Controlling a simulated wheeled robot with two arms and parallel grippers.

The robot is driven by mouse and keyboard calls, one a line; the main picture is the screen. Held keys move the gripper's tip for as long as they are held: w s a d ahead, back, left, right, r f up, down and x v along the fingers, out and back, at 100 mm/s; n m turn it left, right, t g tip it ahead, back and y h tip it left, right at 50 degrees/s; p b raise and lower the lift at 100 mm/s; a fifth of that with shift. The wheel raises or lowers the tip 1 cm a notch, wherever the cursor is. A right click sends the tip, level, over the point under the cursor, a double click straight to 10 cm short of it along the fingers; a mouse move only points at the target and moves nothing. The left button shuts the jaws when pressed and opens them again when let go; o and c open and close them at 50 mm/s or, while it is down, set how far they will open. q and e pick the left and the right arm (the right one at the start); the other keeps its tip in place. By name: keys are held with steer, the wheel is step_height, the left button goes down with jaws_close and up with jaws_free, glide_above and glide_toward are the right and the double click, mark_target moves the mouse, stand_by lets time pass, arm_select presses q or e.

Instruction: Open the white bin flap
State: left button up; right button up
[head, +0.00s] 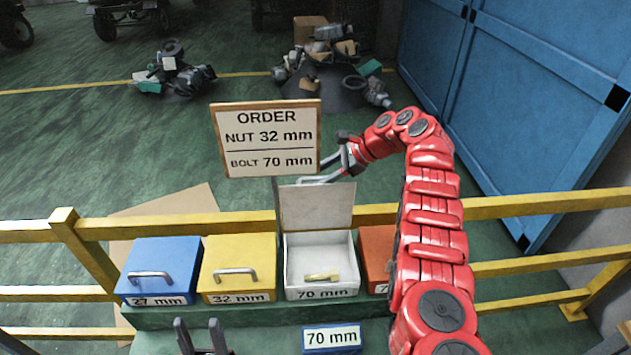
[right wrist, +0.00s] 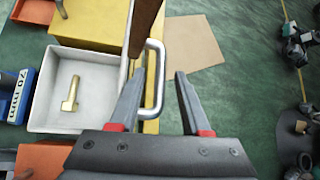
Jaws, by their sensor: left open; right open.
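The white bin (head: 291,262) is labelled 70 mm, and its flap (head: 317,208) stands raised, roughly upright, at the back. A brass bolt (head: 322,277) lies inside; the bin's white tray (right wrist: 50,115) and the bolt (right wrist: 71,94) also show in the right wrist view. My right gripper (head: 335,160) is open behind the raised flap's top. In the right wrist view the flap's handle (right wrist: 159,75) lies between the spread fingers (right wrist: 163,75); contact cannot be told. My left gripper (head: 198,325) is open and empty at the bottom, in front of the bins.
Closed blue (head: 161,262) and yellow (head: 238,258) bins stand left of the white bin. An orange bin (head: 377,250) on the right is partly hidden by my arm. The order sign (head: 267,138) rises behind the bins. A yellow rail (head: 150,230) runs behind them.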

steer(key=b+v, duration=0.3)
steer(key=v, duration=1.2)
steer(key=shift+d, duration=0.1)
